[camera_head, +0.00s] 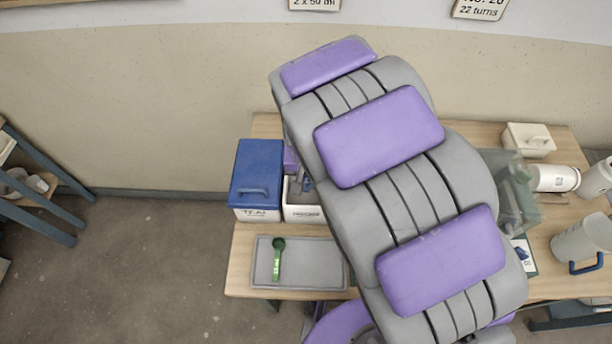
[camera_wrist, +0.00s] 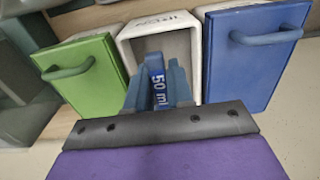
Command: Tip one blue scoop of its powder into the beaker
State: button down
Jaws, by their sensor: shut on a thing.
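My gripper (camera_wrist: 157,78) is shut on the handle of a blue scoop (camera_wrist: 158,89) marked "50 ml". It points into a white open bin (camera_wrist: 184,22); the scoop's bowl and any powder are hidden. In the head view my gripper (camera_head: 304,184) shows small at the open bin (camera_head: 302,213), partly behind my arm. A cloudy vessel with a blue handle (camera_head: 580,241) stands at the right table edge, and a clear box-like container (camera_head: 516,192) stands just right of my arm. I cannot tell for sure which one is the beaker.
A blue-lidded bin (camera_head: 257,175) adjoins the open bin; a green-lidded bin (camera_wrist: 82,66) is on its other side. A green scoop (camera_head: 277,258) lies on a grey tray (camera_head: 316,264). My arm hides the table's middle.

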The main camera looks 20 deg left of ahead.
jog(key=shift+w+a+f+g+h+b, duration=0.1)
jog(key=shift+w+a+f+g, duration=0.3)
jog(key=shift+f, duration=1.75)
jog(key=shift+w+a+f+g+h+b, duration=0.15)
jog(key=shift+w+a+f+g, duration=0.25)
jog(key=shift+f, duration=1.7)
jog(key=shift+w+a+f+g+h+b, duration=0.1)
jog(key=shift+w+a+f+g, duration=0.3)
jog(key=shift+f, duration=1.75)
jog(key=shift+w+a+f, duration=0.1)
jog(key=shift+w+a, duration=0.15)
jog(key=shift+w, duration=0.6)
jog(key=shift+w+a+f, duration=0.1)
jog(key=shift+w+a, duration=0.1)
jog(key=shift+w, duration=0.65)
jog(key=shift+w+r+t, duration=0.1)
jog(key=shift+r+t, duration=0.3)
jog(key=shift+t, duration=0.3)
jog(key=s+r, duration=0.3)
jog(key=r, duration=0.3)
jog(key=s+d+r+t+p, duration=0.1)
jog(key=s+r, duration=0.2)
jog(key=r, duration=0.3)
jog(key=shift+s+d+r, duration=0.2)
jog(key=shift+s+d, duration=0.05)
jog(key=shift+d, duration=0.05)
